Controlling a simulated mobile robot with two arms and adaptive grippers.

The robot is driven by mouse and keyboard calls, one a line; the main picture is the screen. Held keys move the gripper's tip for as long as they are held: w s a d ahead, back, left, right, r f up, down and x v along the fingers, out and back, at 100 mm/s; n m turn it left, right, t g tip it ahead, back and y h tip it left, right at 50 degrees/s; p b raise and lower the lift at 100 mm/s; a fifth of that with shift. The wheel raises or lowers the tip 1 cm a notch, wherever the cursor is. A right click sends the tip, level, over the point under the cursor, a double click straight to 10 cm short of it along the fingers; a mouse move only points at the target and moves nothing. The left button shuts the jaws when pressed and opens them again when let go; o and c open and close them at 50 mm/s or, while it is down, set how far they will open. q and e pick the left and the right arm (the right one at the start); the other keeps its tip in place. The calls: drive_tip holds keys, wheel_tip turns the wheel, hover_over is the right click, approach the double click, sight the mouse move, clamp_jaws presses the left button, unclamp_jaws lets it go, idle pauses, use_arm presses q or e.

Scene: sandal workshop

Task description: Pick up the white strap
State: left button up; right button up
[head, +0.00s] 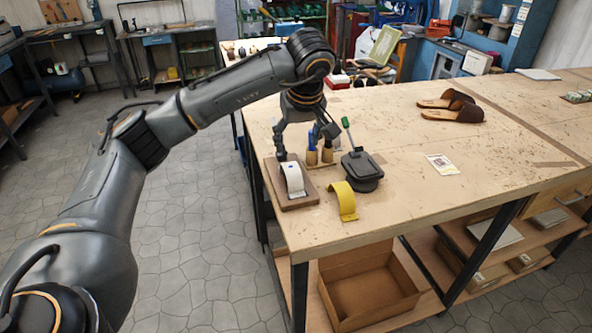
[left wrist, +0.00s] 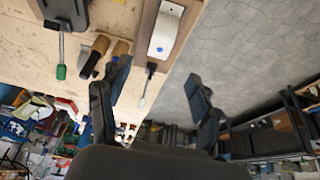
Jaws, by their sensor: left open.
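The white strap (head: 293,179) is arched up on a brown board (head: 308,200) at the near left corner of the workbench. In the left wrist view the white strap (left wrist: 165,32) shows a blue dot near one end and lies beyond the fingertips, roughly in line with the gap between them. My left gripper (head: 305,144) is open and empty, above and just behind the strap in the head view. Its two spread fingers also show in the left wrist view (left wrist: 158,78). Neither finger appears to touch the strap. My right gripper is not in view.
A yellow strap (head: 342,200) stands right of the board. A dark lidded pot with a green-handled brush (head: 361,170) and wooden-handled tools (head: 327,152) stand close to the gripper. Brown sandals (head: 455,107) and a card (head: 442,164) lie farther right. The bench edge is just left of the board.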

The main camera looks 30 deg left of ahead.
sight(291, 167)
use_arm(q)
drive_tip(key=x, duration=0.2)
drive_tip(key=p+x, duration=0.1)
drive_tip(key=x, duration=0.2)
drive_tip(key=a+x, duration=0.1)
drive_tip(key=x, duration=0.2)
drive_tip(key=shift+s+r+p, duration=0.1)
drive_tip(key=shift+r+p, duration=0.05)
drive_tip(key=shift+p, duration=0.15)
drive_tip(key=p+x, duration=0.2)
drive_tip(key=x, duration=0.3)
drive_tip(key=shift+w, duration=0.25)
drive_tip(key=c, duration=1)
